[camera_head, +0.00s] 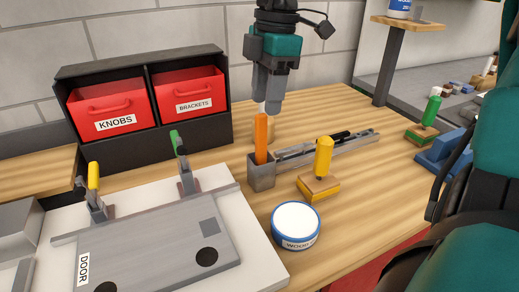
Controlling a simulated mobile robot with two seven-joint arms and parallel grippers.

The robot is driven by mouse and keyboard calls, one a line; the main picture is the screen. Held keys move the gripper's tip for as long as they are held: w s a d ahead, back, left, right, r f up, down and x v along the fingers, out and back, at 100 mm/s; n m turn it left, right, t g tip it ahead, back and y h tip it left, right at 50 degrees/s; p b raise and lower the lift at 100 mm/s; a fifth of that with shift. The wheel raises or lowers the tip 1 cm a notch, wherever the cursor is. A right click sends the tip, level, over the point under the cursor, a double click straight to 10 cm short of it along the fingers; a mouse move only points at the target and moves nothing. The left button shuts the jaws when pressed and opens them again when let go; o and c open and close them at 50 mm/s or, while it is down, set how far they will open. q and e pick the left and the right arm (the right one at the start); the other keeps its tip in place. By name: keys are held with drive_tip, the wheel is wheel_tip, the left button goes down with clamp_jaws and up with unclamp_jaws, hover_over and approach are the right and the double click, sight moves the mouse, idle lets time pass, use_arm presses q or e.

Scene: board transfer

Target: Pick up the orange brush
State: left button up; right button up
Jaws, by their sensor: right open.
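The orange brush (261,138) stands upright in a small grey square holder (262,176) on the wooden table; its lower part is hidden inside. My right gripper (268,106) hangs pointing down above and close to the brush's top end, with its jaws open. Nothing shows held in it. I cannot tell exactly how far the fingertips are from the brush. My left gripper is not in view.
A yellow-handled tool (323,157) on a wooden block and a round white-and-blue tin (296,226) stand right of the holder. A grey rail (350,146) lies behind. A board labelled DOOR (150,250) with clamps lies front left. Red bins (107,104) stand behind it.

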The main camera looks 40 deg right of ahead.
sight(261, 132)
drive_tip(key=f, duration=0.5)
drive_tip(key=w+f, duration=0.1)
drive_tip(key=f, duration=0.2)
drive_tip(key=shift+a+f, duration=0.2)
drive_tip(key=shift+a, duration=0.15)
drive_tip(key=shift+c, duration=0.3)
clamp_jaws()
